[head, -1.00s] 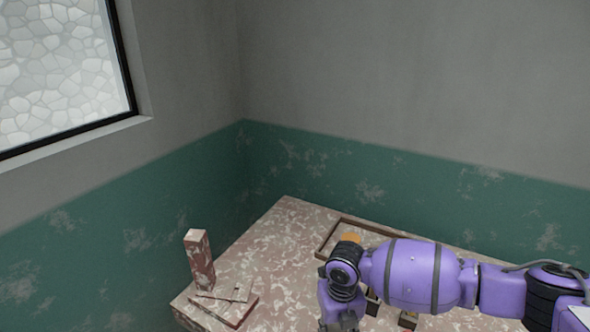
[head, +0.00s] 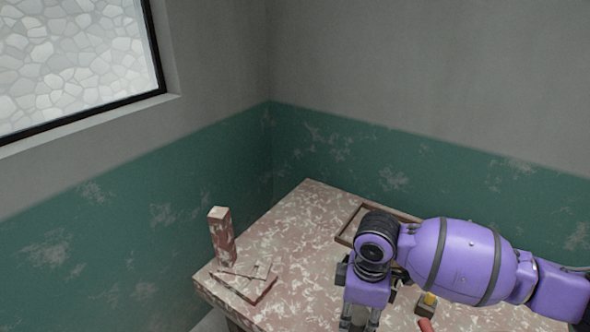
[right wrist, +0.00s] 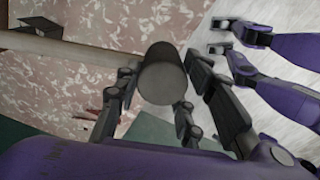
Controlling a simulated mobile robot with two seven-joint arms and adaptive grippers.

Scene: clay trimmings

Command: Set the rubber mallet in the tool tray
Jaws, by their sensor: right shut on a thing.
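The rubber mallet shows in the right wrist view as a dark grey round head (right wrist: 163,78) with a pale handle (right wrist: 75,50) running off to the left. My right gripper (right wrist: 165,100) is shut on it, with fingers on both sides of the head. In the head view my right gripper (head: 359,318) points down over the table, its fingertips cut off by the bottom edge; the mallet cannot be made out there. The tool tray appears to be the shallow brown-rimmed tray (head: 349,224) at the back of the table, partly hidden behind my right arm. My left gripper is not in view.
A yellow-topped dark item (head: 427,302) and a red item (head: 424,324) lie right of my gripper. Walls close the back and left.

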